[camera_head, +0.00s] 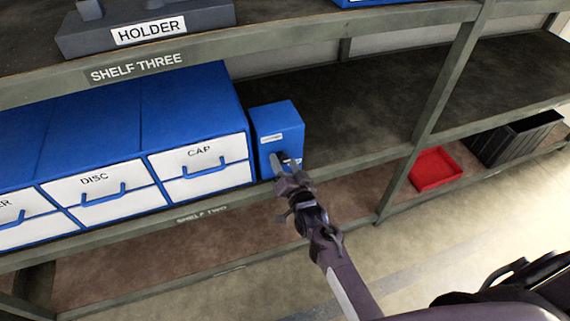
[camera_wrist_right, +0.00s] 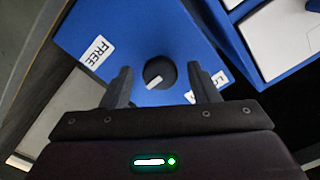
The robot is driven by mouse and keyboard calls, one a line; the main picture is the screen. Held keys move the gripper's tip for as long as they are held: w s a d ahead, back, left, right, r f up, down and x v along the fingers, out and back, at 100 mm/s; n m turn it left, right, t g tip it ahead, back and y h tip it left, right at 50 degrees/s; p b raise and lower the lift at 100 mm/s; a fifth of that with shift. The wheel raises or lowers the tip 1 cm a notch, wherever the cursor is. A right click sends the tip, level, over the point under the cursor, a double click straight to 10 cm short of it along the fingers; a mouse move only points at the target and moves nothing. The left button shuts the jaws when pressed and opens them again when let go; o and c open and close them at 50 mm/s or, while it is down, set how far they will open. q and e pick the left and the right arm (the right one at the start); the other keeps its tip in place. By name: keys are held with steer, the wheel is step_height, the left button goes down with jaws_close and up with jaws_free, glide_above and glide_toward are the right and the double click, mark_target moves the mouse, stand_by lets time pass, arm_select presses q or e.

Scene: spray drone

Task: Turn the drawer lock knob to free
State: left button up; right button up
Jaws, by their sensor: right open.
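The drawer lock is a small blue box (camera_head: 276,125) on shelf two, to the right of the blue drawer units. In the right wrist view its blue face (camera_wrist_right: 135,50) carries a round dark knob (camera_wrist_right: 159,73) with a white pointer mark. A FREE label (camera_wrist_right: 97,51) is at the upper left of the knob, and a partly hidden label starting with "LO" (camera_wrist_right: 217,80) is at its lower right. My right gripper (camera_head: 280,160) is open in front of the box, its fingertips (camera_wrist_right: 164,82) on either side of the knob. Contact cannot be told. My left gripper is out of view.
Blue drawer units with white fronts marked DISC (camera_head: 95,183) and CAP (camera_head: 200,157) stand left of the lock box. A red tray (camera_head: 436,168) and a black crate (camera_head: 512,138) are at the right. The shelf right of the box is clear.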

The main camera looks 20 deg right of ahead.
steer(key=s, duration=0.8)
steer(key=shift+d, duration=0.15)
steer(key=shift+w, duration=0.1)
